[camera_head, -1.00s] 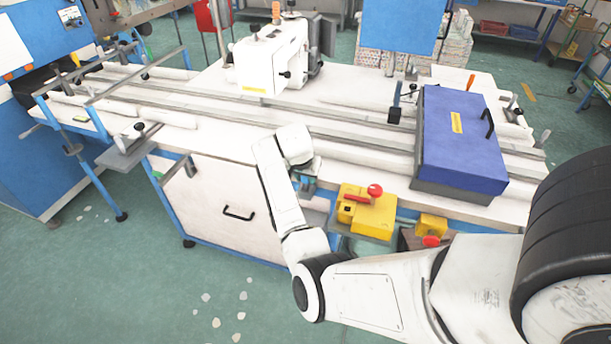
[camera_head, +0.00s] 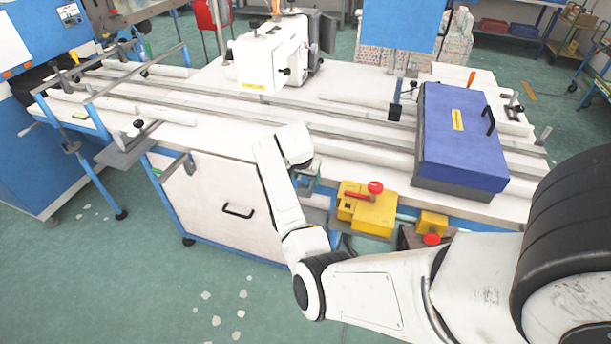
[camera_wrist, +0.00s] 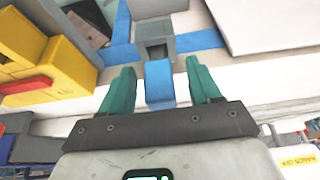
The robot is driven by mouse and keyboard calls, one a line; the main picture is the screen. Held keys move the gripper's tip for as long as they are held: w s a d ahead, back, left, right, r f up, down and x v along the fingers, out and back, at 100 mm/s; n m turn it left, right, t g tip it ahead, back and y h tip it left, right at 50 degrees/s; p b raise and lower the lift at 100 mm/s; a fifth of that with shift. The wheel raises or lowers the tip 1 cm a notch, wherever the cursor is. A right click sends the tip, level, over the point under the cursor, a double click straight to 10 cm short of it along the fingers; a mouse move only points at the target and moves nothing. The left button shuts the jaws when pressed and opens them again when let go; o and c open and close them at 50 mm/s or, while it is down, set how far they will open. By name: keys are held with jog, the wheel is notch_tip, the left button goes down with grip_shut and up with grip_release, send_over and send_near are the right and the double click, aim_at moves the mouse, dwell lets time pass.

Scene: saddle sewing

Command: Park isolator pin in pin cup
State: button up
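My gripper (camera_wrist: 161,90) has two teal fingers standing apart, with a visible gap on each side of a blue piece (camera_wrist: 160,82) seen between them. I cannot tell how far beyond the fingertips that piece is. A small grey box-shaped holder (camera_wrist: 155,38) sits past the fingertips on a blue rail; it may be the pin cup, but its inside is unclear. In the head view my gripper is mostly hidden by my wrist at the table's front edge. A yellow isolator box (camera_head: 368,212) with a red handle and knob is to its right. I cannot make out a separate isolator pin.
The yellow box is also at left in the wrist view (camera_wrist: 50,65). A smaller yellow box (camera_head: 431,224) with a red button is beside it. A blue-lidded case (camera_head: 462,140) and a white sewing head (camera_head: 270,60) stand on the table.

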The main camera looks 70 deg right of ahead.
jog(key=b+v, duration=0.1)
jog(key=v, duration=0.9)
jog(key=shift+a+r, duration=0.2)
jog(key=shift+r, duration=0.15)
